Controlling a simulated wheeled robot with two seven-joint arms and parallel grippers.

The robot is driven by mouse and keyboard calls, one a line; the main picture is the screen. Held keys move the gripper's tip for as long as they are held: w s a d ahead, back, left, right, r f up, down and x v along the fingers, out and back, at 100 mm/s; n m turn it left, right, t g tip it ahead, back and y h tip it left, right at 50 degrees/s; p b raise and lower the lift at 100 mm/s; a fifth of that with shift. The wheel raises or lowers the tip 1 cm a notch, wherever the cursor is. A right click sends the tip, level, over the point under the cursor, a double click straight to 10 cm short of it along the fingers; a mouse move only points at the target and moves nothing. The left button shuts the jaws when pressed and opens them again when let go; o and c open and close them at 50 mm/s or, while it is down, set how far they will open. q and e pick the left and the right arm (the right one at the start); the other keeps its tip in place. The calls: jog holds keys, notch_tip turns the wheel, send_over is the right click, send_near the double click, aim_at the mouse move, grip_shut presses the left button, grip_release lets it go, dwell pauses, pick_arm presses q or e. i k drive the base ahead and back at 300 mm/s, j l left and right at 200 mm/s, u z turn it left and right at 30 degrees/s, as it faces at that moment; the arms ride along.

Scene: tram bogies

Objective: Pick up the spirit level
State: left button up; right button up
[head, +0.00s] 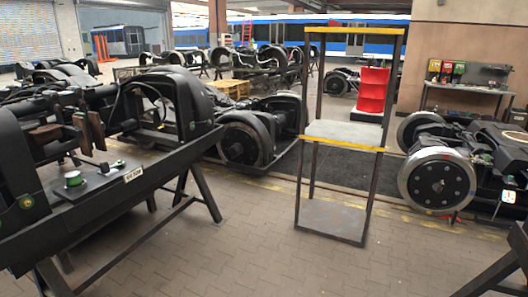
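I cannot make out a spirit level for certain in the head view. A tall dark metal rack (366,190) stands on the floor right of the middle. Yellow strips run along the front of its top level (355,30) and its middle shelf (342,144). They look like part of the rack, but I cannot tell for sure. The grey middle shelf and the bottom shelf (333,218) look bare. Neither of my grippers is in view.
A black bogie frame (150,165) on trestles fills the left, with a small green-topped tin (73,179) on it. A wheelset (437,182) stands at the right. Red containers (373,90) and a workbench (462,100) are behind. The paved floor (225,240) in front is clear.

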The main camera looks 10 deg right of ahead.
aim_at(332, 23)
jog(key=i+l+z, duration=0.3)
jog(key=i+z, duration=0.2)
jog(key=i, duration=0.4)
jog(key=i+z, duration=0.5)
jog(key=i, duration=0.35)
jog(key=i+l+u, duration=0.15)
jog(key=i, duration=0.25)
jog(key=i+u, duration=0.2)
jog(key=i, duration=0.2)
